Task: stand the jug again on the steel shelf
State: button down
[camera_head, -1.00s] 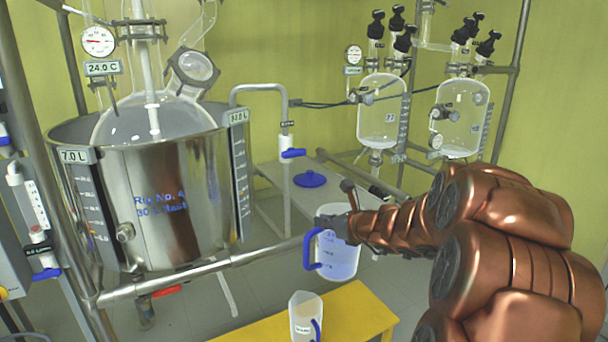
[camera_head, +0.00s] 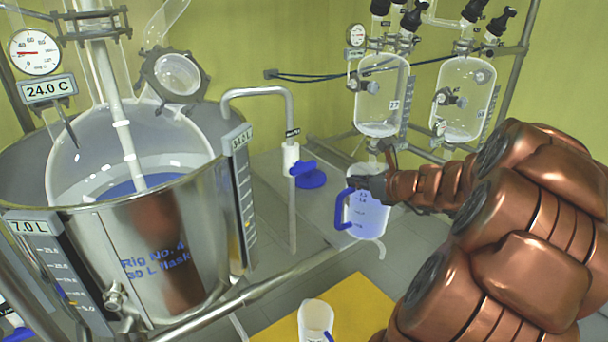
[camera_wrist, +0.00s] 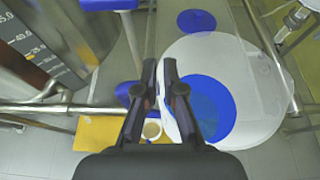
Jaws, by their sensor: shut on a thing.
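The jug (camera_head: 368,218) is translucent with a blue handle and holds blue liquid. My gripper (camera_head: 366,184) is shut on its upper handle side and holds it about upright. In the wrist view, the jug (camera_wrist: 262,75) fills the right of my gripper (camera_wrist: 165,78), seen from above with the blue liquid inside. The steel shelf (camera_head: 322,222) is the grey top beside the big vessel. In the head view the jug overlaps the shelf's right end; I cannot tell whether its base is over it or touching it.
A blue lid (camera_head: 310,180) lies on the shelf, close to a spout pipe with a blue-handled valve (camera_head: 303,168). The steel vessel (camera_head: 160,240) is at left; glass reactors (camera_head: 381,98) hang behind.

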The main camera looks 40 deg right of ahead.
aim_at(357, 167)
jog(key=shift+w+d+r, duration=0.2)
jog(key=shift+w, duration=0.35)
jog(key=w+d+f+p, duration=0.1)
jog(key=w+d+f, duration=0.1)
jog(key=w, duration=0.5)
jog(key=w+d+f+p, duration=0.1)
jog(key=w+d+f, duration=0.2)
jog(key=w, duration=0.3)
jog(key=shift+w+d, duration=0.4)
jog(key=shift+d, duration=0.4)
jog(key=c, duration=1.3)
grip_release()
jog(key=shift+f, duration=0.15)
jog(key=v, duration=1.2)
jog(key=shift+s, duration=0.1)
